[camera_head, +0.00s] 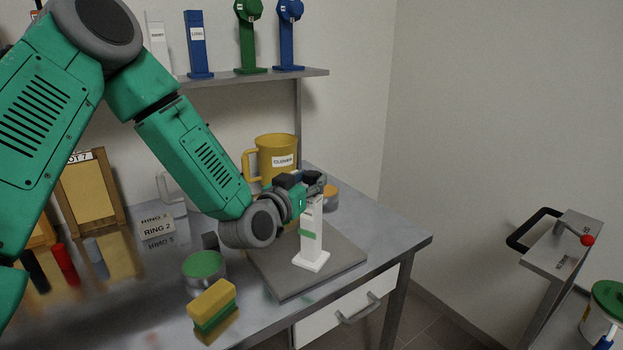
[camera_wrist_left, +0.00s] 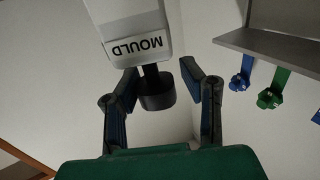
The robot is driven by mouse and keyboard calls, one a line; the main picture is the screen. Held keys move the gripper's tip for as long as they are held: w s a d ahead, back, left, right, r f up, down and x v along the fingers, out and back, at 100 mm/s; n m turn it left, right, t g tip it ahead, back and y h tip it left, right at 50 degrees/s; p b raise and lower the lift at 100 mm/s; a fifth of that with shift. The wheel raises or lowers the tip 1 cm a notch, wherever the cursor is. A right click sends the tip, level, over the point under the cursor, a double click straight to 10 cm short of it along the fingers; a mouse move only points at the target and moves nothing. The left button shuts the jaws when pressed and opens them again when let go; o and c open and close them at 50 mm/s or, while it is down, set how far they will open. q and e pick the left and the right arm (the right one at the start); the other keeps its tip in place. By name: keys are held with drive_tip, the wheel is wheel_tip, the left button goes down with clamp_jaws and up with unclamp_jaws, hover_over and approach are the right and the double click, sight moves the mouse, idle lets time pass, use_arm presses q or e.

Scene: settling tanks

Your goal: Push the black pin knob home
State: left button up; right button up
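A white post (camera_head: 311,240) with a green band stands upright on a grey board on the table. In the left wrist view the post (camera_wrist_left: 135,25) appears upside down with a MOULD label. The black pin knob (camera_wrist_left: 156,92) sticks out from the post on a short dark stem, with a gap showing between its head and the post. My left gripper (camera_wrist_left: 159,72) is open, its fingers on either side of the knob with gaps showing. In the head view my left gripper (camera_head: 310,184) is at the post's top and hides the knob. My right gripper is not in view.
On the table (camera_head: 398,246) are a yellow mug (camera_head: 277,158) behind the gripper, a green-topped tin (camera_head: 204,270) and a yellow-green sponge (camera_head: 212,308) in front. A shelf (camera_head: 260,77) with several posts is behind. A trolley (camera_head: 562,246) stands at the right, across open floor.

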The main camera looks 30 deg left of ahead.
use_arm(q)
drive_tip(key=shift+o, duration=0.2)
drive_tip(key=shift+w+d, duration=0.1)
drive_tip(key=shift+d, duration=0.05)
drive_tip(key=shift+d+r, duration=0.1)
drive_tip(key=s, duration=1.2)
drive_tip(key=shift+d, duration=0.3)
